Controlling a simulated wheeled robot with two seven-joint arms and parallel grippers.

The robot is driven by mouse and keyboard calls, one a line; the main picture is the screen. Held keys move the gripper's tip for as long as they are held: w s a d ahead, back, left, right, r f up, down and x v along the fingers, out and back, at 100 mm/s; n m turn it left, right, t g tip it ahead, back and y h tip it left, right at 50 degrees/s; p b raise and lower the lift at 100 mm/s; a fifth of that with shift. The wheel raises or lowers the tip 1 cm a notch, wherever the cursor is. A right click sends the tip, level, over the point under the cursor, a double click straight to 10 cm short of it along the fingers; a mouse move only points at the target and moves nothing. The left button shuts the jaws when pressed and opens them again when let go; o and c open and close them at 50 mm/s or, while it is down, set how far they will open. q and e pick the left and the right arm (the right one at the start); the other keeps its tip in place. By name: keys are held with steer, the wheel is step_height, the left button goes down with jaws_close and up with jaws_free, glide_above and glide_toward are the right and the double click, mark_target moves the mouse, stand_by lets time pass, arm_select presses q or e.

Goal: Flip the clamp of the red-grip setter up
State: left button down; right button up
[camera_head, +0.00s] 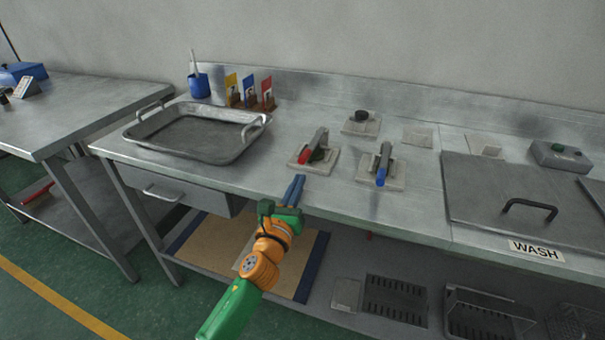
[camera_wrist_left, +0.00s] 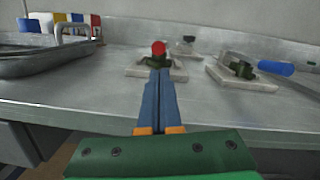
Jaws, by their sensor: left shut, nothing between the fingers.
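The red-grip setter (camera_head: 314,154) stands on a pale square plate on the steel bench, its red grip slanting across the plate in the head view. In the left wrist view its red grip end (camera_wrist_left: 158,48) shows just beyond my fingertips, and the fingers hide part of the setter. My left gripper (camera_head: 297,181) is shut and empty, at the bench's front edge just short of the red-grip setter, apart from it as far as I can tell. The gripper also shows in the left wrist view (camera_wrist_left: 160,78). My right gripper is not in view.
A blue-grip setter (camera_head: 383,166) stands to the right on its own plate. A metal tray (camera_head: 165,125) with handles lies to the left. A block with a dark knob (camera_head: 361,122) stands behind.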

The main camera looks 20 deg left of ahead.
arm_select(q)
steer(key=shift+w+r, duration=0.15)
steer(key=shift+w, duration=0.8)
steer(key=shift+w+r, duration=0.1)
steer(key=shift+w, duration=0.8)
